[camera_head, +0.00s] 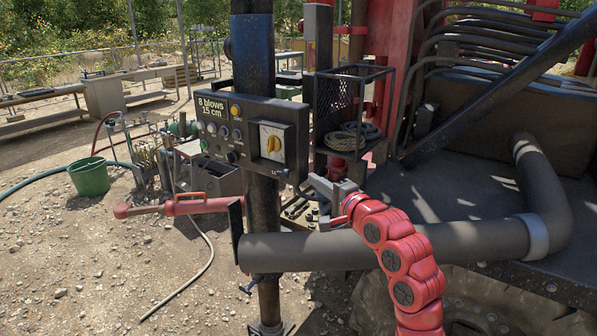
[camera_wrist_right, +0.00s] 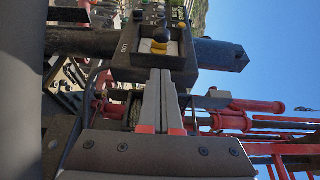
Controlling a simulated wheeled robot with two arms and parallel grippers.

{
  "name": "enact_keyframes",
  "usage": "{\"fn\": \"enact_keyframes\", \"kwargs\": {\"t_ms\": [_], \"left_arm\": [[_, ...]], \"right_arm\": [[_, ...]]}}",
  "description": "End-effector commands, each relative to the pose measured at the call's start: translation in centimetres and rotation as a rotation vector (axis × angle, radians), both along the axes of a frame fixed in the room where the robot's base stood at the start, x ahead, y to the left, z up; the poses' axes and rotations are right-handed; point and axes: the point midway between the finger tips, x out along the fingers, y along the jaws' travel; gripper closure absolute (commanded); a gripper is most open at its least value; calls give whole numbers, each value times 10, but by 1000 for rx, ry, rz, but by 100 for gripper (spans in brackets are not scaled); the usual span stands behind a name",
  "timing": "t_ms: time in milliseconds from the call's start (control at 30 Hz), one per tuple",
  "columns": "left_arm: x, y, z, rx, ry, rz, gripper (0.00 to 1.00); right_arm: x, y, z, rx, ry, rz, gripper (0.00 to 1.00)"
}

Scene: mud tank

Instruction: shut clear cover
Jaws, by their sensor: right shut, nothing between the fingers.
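A dark control panel (camera_head: 228,132) is fixed to the black post, with buttons and a label reading "8 blows 15 cm". At its right end is a dark-framed box (camera_head: 301,150) around a pale dial face with a yellow knob (camera_head: 273,144). The knob also shows in the wrist view (camera_wrist_right: 160,40). I cannot make out the clear cover or its angle. My right gripper (camera_head: 312,181) is just below and right of the box, its grey fingers together and empty. In the wrist view, the fingertips (camera_wrist_right: 161,72) point at the box's near edge. My left gripper is out of view.
A thick grey pipe (camera_head: 390,247) runs below the panel, under my right arm. A red cylinder with an orange handle (camera_head: 190,204) sticks out left of the post. A mesh basket (camera_head: 350,100) with rope stands right of the panel. Ground at left is mostly open.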

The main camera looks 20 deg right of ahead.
Motion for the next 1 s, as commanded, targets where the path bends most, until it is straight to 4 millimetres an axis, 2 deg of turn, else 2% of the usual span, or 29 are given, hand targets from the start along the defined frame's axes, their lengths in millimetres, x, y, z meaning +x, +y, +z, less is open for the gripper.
{"fn": "enact_keyframes", "kwargs": {"t_ms": [33,100,300,1000], "left_arm": [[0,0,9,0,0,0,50],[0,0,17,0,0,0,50],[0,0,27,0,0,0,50],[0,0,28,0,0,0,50]], "right_arm": [[10,4,3,1,7,2,100],[16,15,4,2,4,2,100],[26,33,1,1,1,0,100],[31,43,-1,2,0,-29,100]]}}
